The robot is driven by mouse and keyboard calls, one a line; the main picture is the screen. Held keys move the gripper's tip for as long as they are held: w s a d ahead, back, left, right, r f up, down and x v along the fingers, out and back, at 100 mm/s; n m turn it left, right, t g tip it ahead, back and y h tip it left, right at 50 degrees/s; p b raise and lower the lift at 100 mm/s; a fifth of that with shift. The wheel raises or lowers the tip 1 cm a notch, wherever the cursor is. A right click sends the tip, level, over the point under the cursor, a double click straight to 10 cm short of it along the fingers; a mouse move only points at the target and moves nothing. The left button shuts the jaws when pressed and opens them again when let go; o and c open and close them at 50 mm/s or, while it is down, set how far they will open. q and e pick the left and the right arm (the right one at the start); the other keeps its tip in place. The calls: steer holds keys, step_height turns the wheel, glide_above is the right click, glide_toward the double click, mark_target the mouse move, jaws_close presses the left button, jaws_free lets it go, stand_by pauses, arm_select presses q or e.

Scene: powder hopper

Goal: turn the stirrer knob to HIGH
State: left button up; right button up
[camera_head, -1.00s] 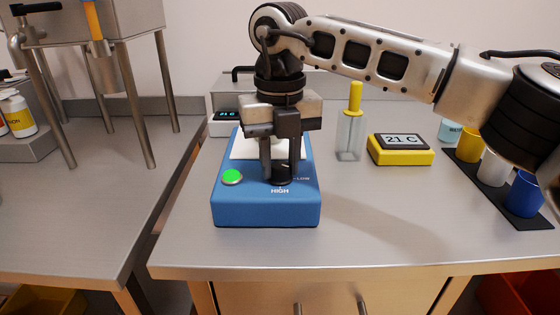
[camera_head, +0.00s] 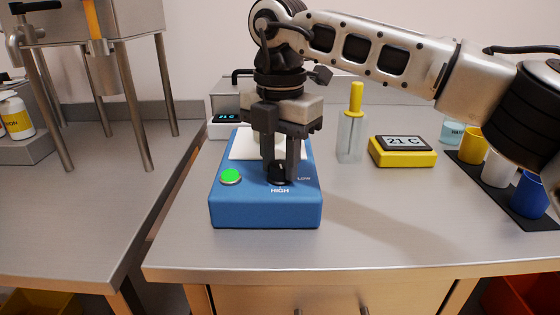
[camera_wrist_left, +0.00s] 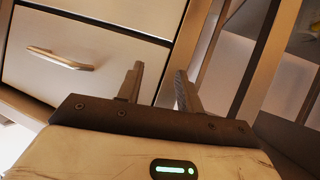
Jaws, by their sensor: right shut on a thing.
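The blue stirrer (camera_head: 264,212) stands on the steel bench, with a green button (camera_head: 231,177) at its left and the labels HIGH at the front and LOW to the right of the knob. The black stirrer knob (camera_head: 280,173) is partly hidden by the fingers. My right gripper (camera_head: 281,172) points down from above and is shut on the knob. The knob's pointer is too hidden to read its setting. My left gripper (camera_wrist_left: 157,88) shows only in the left wrist view, its fingers apart and empty, in front of a drawer front.
A clear bottle with a yellow top (camera_head: 352,135) and a yellow 21 C display (camera_head: 403,151) stand right of the stirrer. Several cups sit on a black mat (camera_head: 500,190) at the far right. The bench front (camera_head: 380,240) is clear.

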mark_target(280, 164)
arm_select(q)
steer(key=shift+f, duration=0.1)
arm_select(e)
steer(key=shift+r+m, duration=0.1)
steer(key=shift+m, duration=0.7)
steer(key=o, duration=1)
steer(key=shift+c, duration=0.2)
arm_select(q)
steer(key=r+p, duration=0.1)
steer(key=p, duration=0.2)
steer(key=shift+r, duration=0.15)
arm_select(e)
step_height(280, 164, up, 16)
